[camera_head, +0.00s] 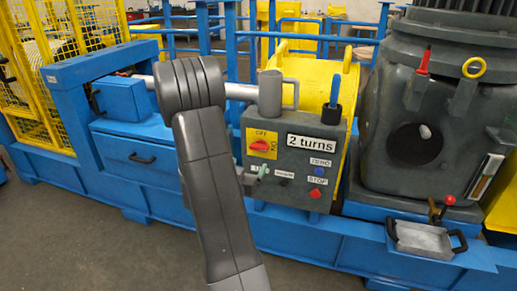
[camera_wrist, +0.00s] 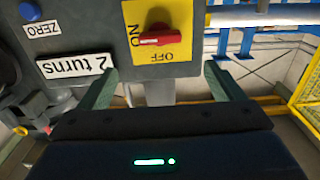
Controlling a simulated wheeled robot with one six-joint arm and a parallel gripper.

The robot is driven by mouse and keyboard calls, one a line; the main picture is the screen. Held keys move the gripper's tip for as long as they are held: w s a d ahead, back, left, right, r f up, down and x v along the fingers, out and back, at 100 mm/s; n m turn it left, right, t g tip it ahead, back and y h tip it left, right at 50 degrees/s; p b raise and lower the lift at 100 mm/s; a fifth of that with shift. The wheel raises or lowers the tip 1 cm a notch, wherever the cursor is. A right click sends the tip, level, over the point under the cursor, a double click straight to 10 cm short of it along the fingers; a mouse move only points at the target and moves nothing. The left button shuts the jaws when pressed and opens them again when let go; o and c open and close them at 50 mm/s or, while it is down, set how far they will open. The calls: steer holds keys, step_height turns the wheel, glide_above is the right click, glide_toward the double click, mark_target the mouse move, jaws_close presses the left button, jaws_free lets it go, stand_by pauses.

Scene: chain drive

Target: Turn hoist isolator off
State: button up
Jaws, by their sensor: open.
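The isolator is a red rotary handle (camera_head: 260,146) on a yellow plate (camera_head: 262,135) at the upper left of a grey control box. In the wrist view, which is upside down, the handle (camera_wrist: 161,38) lies across the plate (camera_wrist: 182,15), roughly in line with ON, with OFF to one side. My gripper (camera_wrist: 161,67) is open and empty. Its two green fingers are spread wide, just below the handle in the wrist view and apart from it. In the head view my arm hides most of the gripper beside the box's lower left.
The grey box (camera_head: 290,192) also bears a "2 turns" label (camera_head: 311,142), a blue button (camera_head: 319,171) and a red STOP button (camera_head: 315,193). A blue-handled lever (camera_head: 333,98) stands on top. A large grey housing (camera_head: 412,139) is at right; yellow mesh fencing (camera_head: 40,60) is at left.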

mark_target(258, 148)
steer(key=x, duration=1)
steer(key=shift+w+d+f, duration=0.1)
steer(key=shift+w, duration=0.25)
steer(key=c, duration=1)
